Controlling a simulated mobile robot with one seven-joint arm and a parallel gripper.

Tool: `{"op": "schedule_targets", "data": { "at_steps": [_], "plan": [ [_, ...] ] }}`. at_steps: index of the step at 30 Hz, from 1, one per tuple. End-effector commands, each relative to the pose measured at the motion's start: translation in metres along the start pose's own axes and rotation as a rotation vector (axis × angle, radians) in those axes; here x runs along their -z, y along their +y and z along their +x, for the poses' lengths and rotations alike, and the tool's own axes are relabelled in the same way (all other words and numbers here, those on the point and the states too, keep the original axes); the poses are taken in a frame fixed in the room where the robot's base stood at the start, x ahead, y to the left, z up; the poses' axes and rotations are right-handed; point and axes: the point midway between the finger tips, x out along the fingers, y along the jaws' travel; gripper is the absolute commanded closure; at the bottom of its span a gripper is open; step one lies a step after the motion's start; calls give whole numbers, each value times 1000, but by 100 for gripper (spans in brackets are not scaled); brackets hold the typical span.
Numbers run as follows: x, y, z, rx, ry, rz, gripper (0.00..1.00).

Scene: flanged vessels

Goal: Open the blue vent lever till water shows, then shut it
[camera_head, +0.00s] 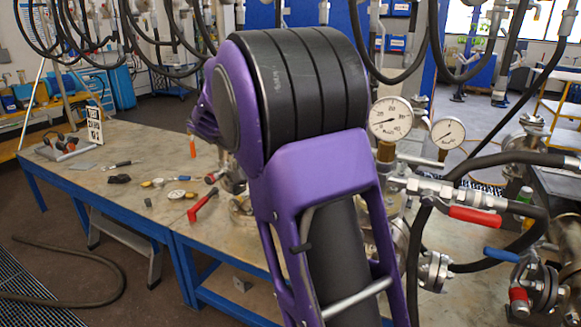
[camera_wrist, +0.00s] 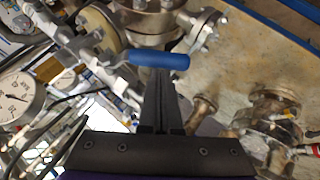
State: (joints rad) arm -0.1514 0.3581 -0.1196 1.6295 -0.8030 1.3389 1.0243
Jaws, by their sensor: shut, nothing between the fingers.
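The blue vent lever (camera_wrist: 158,60) shows in the wrist view as a rounded blue handle lying nearly level, with its metal stem at the left beside a flange. My gripper (camera_wrist: 160,74) is shut and empty, its dark fingertips right at the handle's lower edge in the picture. I cannot tell whether they touch it. In the head view a blue lever (camera_head: 501,254) sits at the lower right beside flanged fittings. My purple arm fills the middle of that view, and my gripper does not show there. No water is visible.
A red-handled valve (camera_head: 475,215) and two dial gauges (camera_head: 390,119) (camera_head: 447,133) stand right of my arm among black hoses. Flanged pipework (camera_wrist: 268,120) lies right of my fingers in the wrist view. The left workbench (camera_head: 130,165) holds scattered tools, including a red-handled one (camera_head: 203,205).

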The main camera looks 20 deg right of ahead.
Motion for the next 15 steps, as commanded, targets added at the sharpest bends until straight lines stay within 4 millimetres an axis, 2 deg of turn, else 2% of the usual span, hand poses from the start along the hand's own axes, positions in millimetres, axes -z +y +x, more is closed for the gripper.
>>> {"op": "schedule_targets", "data": {
  "at_steps": [6,15],
  "plan": [
    [-11,-10,15,-174,-1,-119,100],
    [-25,-13,37,-412,-1,-276,100]
  ]
}}
